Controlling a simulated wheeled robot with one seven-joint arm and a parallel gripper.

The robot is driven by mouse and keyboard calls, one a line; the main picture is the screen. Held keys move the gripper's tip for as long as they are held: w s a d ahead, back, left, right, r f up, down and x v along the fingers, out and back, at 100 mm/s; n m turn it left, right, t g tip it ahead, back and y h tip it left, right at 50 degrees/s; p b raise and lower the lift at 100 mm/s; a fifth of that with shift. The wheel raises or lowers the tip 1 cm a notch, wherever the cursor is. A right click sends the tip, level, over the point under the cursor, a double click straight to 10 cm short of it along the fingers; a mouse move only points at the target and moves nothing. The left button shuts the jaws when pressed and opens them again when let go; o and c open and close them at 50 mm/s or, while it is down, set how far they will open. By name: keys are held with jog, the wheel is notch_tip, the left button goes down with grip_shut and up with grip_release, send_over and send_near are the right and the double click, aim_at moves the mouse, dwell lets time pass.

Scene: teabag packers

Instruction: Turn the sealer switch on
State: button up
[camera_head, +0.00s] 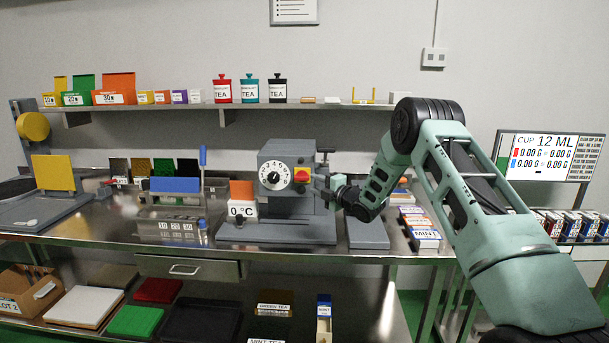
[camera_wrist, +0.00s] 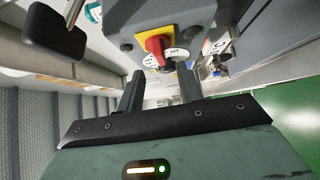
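The sealer (camera_head: 285,165) is a grey machine on the steel bench with a white numbered dial (camera_head: 274,176) on its front. Its switch is a red knob on a yellow plate (camera_head: 303,176), just right of the dial. In the wrist view the red knob (camera_wrist: 156,47) shows beyond the fingertips, between their lines. My gripper (camera_wrist: 160,74) is open and empty, with its two fingers apart and short of the knob. In the head view my gripper (camera_head: 322,184) is just right of the switch, and its fingers are partly hard to make out there.
An orange-topped display reading 0 °C (camera_head: 242,210) stands left of the sealer's front. A blue-handled device (camera_head: 175,186) is further left. Tea boxes (camera_head: 420,230) lie to the right on the bench. A shelf (camera_head: 345,106) with canisters runs above.

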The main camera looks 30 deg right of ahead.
aim_at(304, 179)
jog(key=shift+w+a+p, duration=0.2)
jog(key=shift+w+p, duration=0.1)
jog(key=shift+w, duration=0.75)
jog(key=shift+w+a+p, duration=0.2)
jog(key=shift+w+p, duration=0.15)
jog(key=shift+w, duration=0.65)
jog(key=shift+w+a+p, duration=0.2)
jog(key=shift+w+p, duration=0.1)
jog(key=shift+w, duration=0.75)
jog(key=shift+c, duration=0.3)
grip_shut()
